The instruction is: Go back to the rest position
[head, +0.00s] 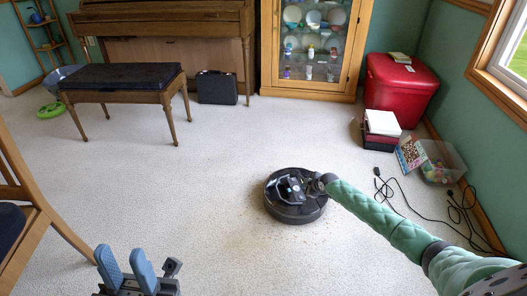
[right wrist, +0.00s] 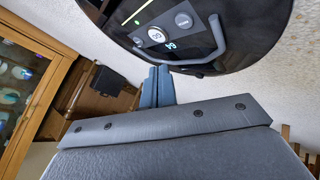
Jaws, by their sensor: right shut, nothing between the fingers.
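A round black robot vacuum (head: 296,214) sits on the pale carpet in the middle of the head view. It fills the top of the right wrist view (right wrist: 120,20), with round buttons and a grey bar handle on top. My right gripper (head: 292,186) is over the vacuum, its arm in a green sleeve coming from the right. In the right wrist view its blue fingers (right wrist: 157,84) are together and empty, near the handle; whether they touch it I cannot tell. My left gripper (head: 126,266) is at the bottom left, its two blue fingers apart, empty.
A wooden chair (head: 42,208) is at the left, near my left gripper. A piano (head: 165,22), bench (head: 120,76), black case (head: 217,88), glass cabinet (head: 310,45) and red chest (head: 398,88) stand behind. Black cables (head: 405,203) and a clear bin (head: 441,160) lie right. Carpet between is clear, with crumbs around the vacuum.

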